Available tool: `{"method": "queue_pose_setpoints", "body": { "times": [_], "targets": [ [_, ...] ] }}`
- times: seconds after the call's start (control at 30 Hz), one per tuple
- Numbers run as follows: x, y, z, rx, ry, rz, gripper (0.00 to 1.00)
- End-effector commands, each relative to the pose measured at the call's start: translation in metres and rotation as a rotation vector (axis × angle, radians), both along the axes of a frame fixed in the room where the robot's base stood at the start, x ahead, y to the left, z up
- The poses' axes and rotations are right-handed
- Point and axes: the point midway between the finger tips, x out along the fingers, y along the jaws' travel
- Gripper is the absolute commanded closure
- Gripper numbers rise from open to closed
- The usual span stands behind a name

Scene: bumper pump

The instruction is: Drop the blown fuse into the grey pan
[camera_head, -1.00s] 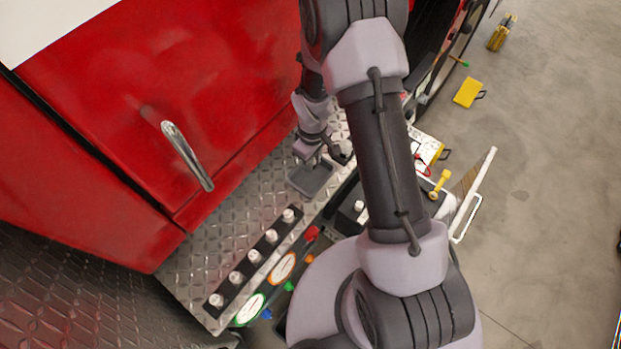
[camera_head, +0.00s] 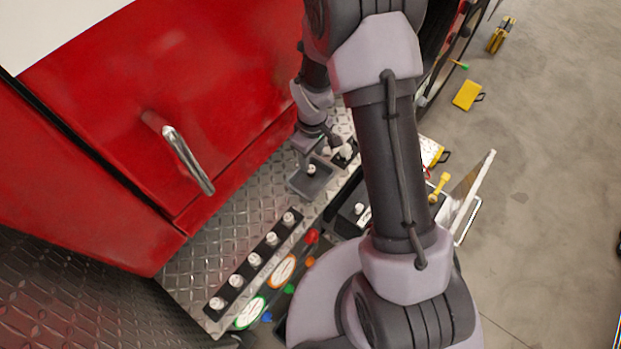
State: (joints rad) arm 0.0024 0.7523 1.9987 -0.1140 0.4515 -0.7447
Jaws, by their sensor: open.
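My gripper (camera_head: 310,150) is open and hangs just beyond the pan's far edge, close to the fuse. The fingertips are small and partly hidden, so any contact with the fuse cannot be made out.
A black strip (camera_head: 243,276) with several similar pale pieces lies at the bumper's near end, beside round gauges (camera_head: 282,271). A dark holder (camera_head: 345,153) with pale pieces stands right of the pan. The red body panel (camera_head: 120,130) with a handle (camera_head: 187,160) rises at left.

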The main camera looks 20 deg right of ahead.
Motion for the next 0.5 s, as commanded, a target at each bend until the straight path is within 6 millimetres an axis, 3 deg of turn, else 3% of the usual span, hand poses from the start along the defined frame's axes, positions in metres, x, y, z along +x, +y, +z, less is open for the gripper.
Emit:
{"method": "queue_pose_setpoints", "body": {
  "times": [0.1, 0.3, 0.5],
  "targets": [
    [0.001, 0.000, 0.039, -0.001, -0.004, 0.001, 0.52],
    [0.001, 0.000, 0.094, 0.000, -0.004, 0.001, 0.52],
    [0.000, 0.000, 0.121, -0.001, -0.001, 0.001, 0.52]
  ]
}}
